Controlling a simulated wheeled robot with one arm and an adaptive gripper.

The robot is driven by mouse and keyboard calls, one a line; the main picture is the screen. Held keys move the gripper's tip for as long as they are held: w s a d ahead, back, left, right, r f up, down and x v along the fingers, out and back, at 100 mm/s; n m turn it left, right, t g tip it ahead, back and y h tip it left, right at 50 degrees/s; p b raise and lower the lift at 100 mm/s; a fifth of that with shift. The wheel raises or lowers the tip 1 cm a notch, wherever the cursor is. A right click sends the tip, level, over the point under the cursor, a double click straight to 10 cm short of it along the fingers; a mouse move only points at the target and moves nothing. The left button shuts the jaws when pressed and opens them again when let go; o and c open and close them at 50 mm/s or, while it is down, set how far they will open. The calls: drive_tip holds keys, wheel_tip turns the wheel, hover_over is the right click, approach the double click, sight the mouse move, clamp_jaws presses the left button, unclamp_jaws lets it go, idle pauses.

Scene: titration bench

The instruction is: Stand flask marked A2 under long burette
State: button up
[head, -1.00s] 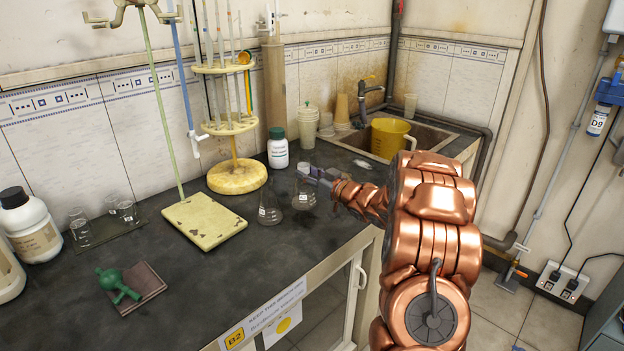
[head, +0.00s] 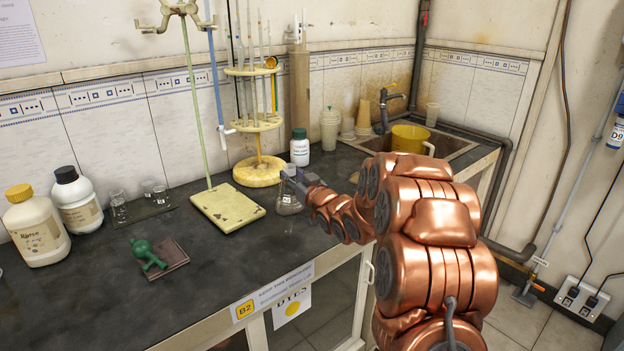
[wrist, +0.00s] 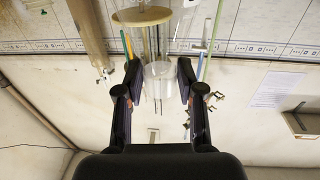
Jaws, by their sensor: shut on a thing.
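My gripper (head: 290,178) is shut on a clear glass flask, over the bench right of the burette stand. The wrist view shows glass (wrist: 160,75) between the two fingers. In the head view, the lower part of a conical flask (head: 288,203) shows just below the gripper. I cannot tell whether this is the held flask or another one behind it. No A2 mark is readable. A blue burette (head: 212,60) with a white tap hangs from a clamp above the pale stand base (head: 228,207). The top of the base looks empty.
A yellow pipette rack (head: 258,171) and a white bottle (head: 299,148) stand behind the gripper. A green bulb (head: 148,253) lies on a brown pad front left. Small beakers and two large bottles (head: 78,203) stand left. The bench front is clear.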

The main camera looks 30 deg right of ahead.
drive_tip(key=a+r+m+h, duration=0.1)
drive_tip(key=a+r+h, duration=0.1)
drive_tip(key=a, duration=1.2)
drive_tip(key=shift+w+r, duration=0.35)
drive_tip(key=shift+w, duration=0.1)
drive_tip(key=shift+a, duration=0.1)
